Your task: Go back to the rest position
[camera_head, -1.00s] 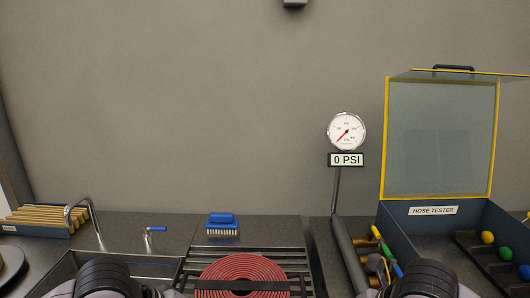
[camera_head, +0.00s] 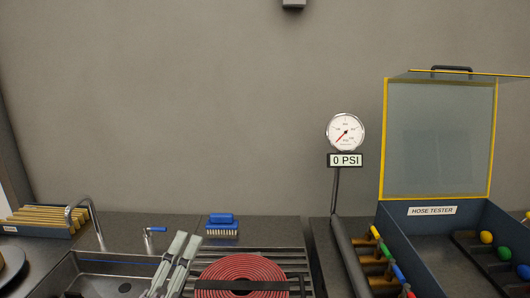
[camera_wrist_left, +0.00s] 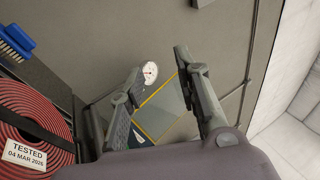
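My left gripper (camera_head: 187,242) rises from the bottom edge in the head view, in front of the sink and just left of the coiled red hose (camera_head: 242,270). Its two grey fingers point up. In the left wrist view my left gripper (camera_wrist_left: 160,60) has its fingers apart with nothing between them. The hose also shows there (camera_wrist_left: 28,125), with a white tag reading TESTED (camera_wrist_left: 25,154). My right gripper is in neither view.
A sink (camera_head: 105,270) with a tap is at left, a blue brush (camera_head: 222,224) behind the rack. A gauge (camera_head: 346,132) reads 0 PSI. The hose tester (camera_head: 432,211) stands at right with its lid raised. Coloured-ended fittings (camera_head: 382,262) lie beside it.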

